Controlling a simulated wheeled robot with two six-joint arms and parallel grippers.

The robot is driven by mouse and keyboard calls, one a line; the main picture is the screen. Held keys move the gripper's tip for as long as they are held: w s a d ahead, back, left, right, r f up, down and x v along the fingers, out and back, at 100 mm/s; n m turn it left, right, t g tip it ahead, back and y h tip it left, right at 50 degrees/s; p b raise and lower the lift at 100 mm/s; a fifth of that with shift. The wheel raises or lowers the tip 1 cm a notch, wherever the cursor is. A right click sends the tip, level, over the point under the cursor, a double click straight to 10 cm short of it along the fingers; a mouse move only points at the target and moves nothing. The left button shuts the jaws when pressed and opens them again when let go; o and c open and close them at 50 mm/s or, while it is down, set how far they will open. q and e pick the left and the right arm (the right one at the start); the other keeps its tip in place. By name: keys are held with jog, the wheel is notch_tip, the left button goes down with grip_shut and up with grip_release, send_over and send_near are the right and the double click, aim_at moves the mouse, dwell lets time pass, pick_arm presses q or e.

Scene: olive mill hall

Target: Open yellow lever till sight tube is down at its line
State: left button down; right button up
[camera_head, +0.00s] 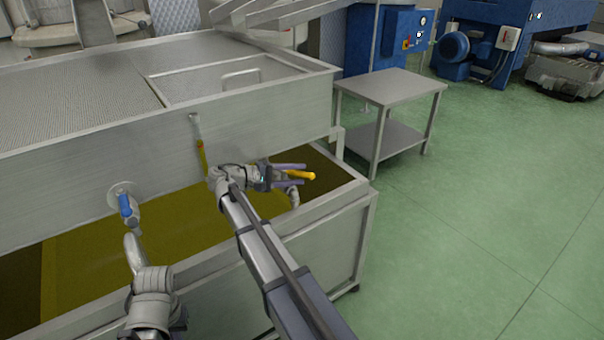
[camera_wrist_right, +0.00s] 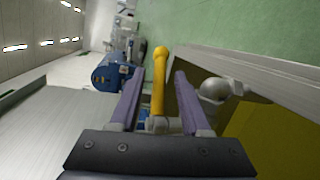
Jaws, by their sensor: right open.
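The yellow lever (camera_head: 300,175) sticks out toward the right near the right end of the steel tank's front wall. My right gripper (camera_head: 291,174) is open, one finger on each side of the lever. In the right wrist view the lever (camera_wrist_right: 158,82) stands between the two purple fingers (camera_wrist_right: 155,98), with a gap at least on the right. The sight tube (camera_head: 200,151) is upright on the tank wall, pale at the top and yellow below. Its line cannot be made out, and its lower end is hidden behind my right wrist. My left gripper is not visible.
A blue-handled valve (camera_head: 126,205) is on the tank wall at left. A grey outlet elbow (camera_head: 294,196) shows beside my right gripper. The lower trough (camera_head: 350,190) holds yellow-green liquid. A steel side table (camera_head: 400,88) stands to the right; the green floor there is clear.

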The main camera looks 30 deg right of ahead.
jog(key=shift+p+v, duration=0.4)
jog(key=shift+v, duration=2.35)
jog(key=shift+c, duration=0.4)
